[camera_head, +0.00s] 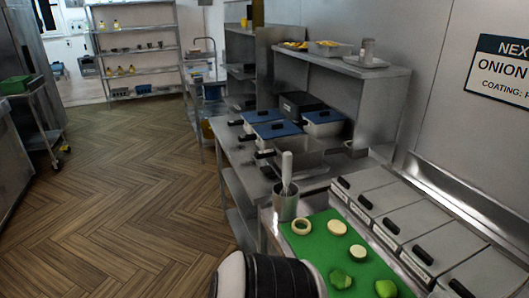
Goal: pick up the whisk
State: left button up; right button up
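The whisk (287,168) stands nearly upright with its pale handle pointing up. Its lower end is inside a metal cup (285,206), so most of its wires are hidden. The cup stands at the left of a green board (312,248) on the steel counter. A white and black part of my own body shows at the bottom edge, below the cup and apart from it. Neither of my grippers shows in this view.
Onion rings (301,227) and green pieces (340,279) lie on the board. A row of lidded containers (385,200) is to the right. Behind the cup are a steel pan (295,158) and blue-lidded bins (277,129). A raised shelf (340,64) stands behind. The wooden floor (120,200) at left is clear.

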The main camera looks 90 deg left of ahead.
aim_at(287, 156)
jog(key=u, duration=0.9)
jog(key=k+u, duration=0.1)
jog(key=u, duration=0.75)
jog(key=k+u, duration=0.1)
jog(key=u, duration=0.35)
